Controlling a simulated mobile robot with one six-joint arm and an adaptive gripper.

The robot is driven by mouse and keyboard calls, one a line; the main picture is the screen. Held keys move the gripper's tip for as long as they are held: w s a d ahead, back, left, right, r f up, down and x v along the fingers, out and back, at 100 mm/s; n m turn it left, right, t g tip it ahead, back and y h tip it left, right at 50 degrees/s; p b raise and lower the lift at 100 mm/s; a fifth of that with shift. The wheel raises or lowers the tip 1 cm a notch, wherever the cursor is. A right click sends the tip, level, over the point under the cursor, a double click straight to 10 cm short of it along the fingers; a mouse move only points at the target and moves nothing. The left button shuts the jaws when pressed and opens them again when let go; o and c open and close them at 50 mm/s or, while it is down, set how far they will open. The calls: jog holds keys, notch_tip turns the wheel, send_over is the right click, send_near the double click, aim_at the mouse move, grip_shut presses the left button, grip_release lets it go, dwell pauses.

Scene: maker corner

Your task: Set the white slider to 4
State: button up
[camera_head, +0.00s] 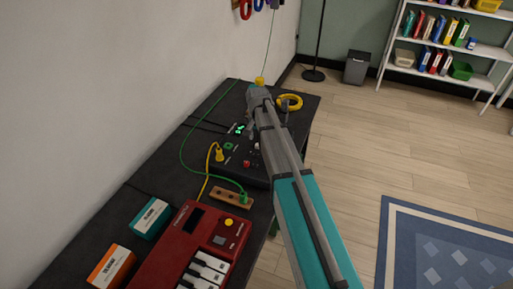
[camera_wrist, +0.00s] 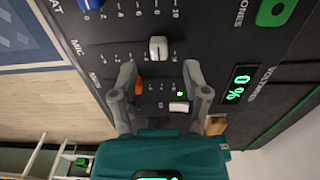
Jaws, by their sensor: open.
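In the wrist view, the white slider cap (camera_wrist: 158,48) stands on the black control panel (camera_wrist: 215,20), toward the high-number end of its scale; its exact number is too small to read surely. My gripper (camera_wrist: 160,76) is open, its two fingers apart over the panel. The white cap lies just beyond the fingertips, between their lines, with no visible contact. An orange slider cap (camera_wrist: 138,85) shows beside the left finger. In the head view, my arm covers part of the panel (camera_head: 236,164), and the white slider cannot be made out there.
A blue slider cap (camera_wrist: 92,4), a white button-like piece (camera_wrist: 179,106) and a green display reading 0 % (camera_wrist: 238,88) are on the panel. In the head view, a red keyboard (camera_head: 175,240), yellow and green cables, and a wooden block (camera_head: 231,199) lie nearby.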

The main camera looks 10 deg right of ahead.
aim_at(258, 146)
jog(key=shift+f+b, duration=1.4)
jog(key=shift+f, duration=0.3)
grip_shut()
